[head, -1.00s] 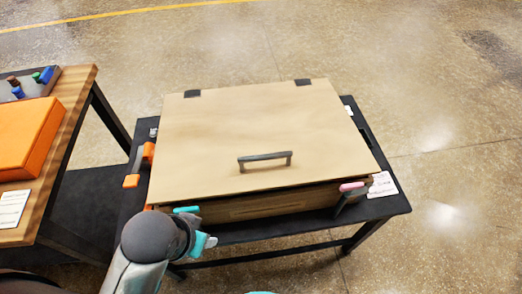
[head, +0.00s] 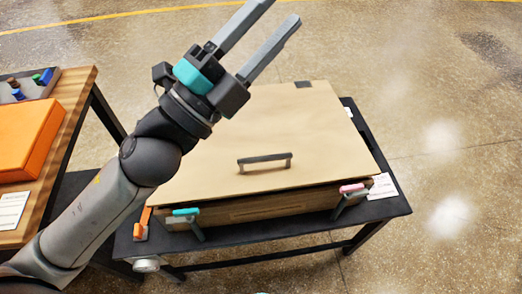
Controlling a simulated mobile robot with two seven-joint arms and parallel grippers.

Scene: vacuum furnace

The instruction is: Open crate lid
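The wooden crate (head: 262,212) stands on a black table. Its flat tan lid (head: 300,130) lies on top, with a thin dark gap along the front edge. A dark bar handle (head: 264,160) sits near the lid's front. A teal-topped latch (head: 187,213) and a pink-topped latch (head: 350,189) are at the crate's front corners and lean outward. My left gripper (head: 285,10) is open and empty, raised above the lid's back left part, fingers pointing up and right. My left arm hides the lid's left side and one hinge.
The black table (head: 395,203) carries a white label (head: 382,186) at right and an orange-handled tool (head: 141,224) at left. A wooden bench (head: 75,100) at left holds an orange case (head: 25,140). The floor right of the table is clear.

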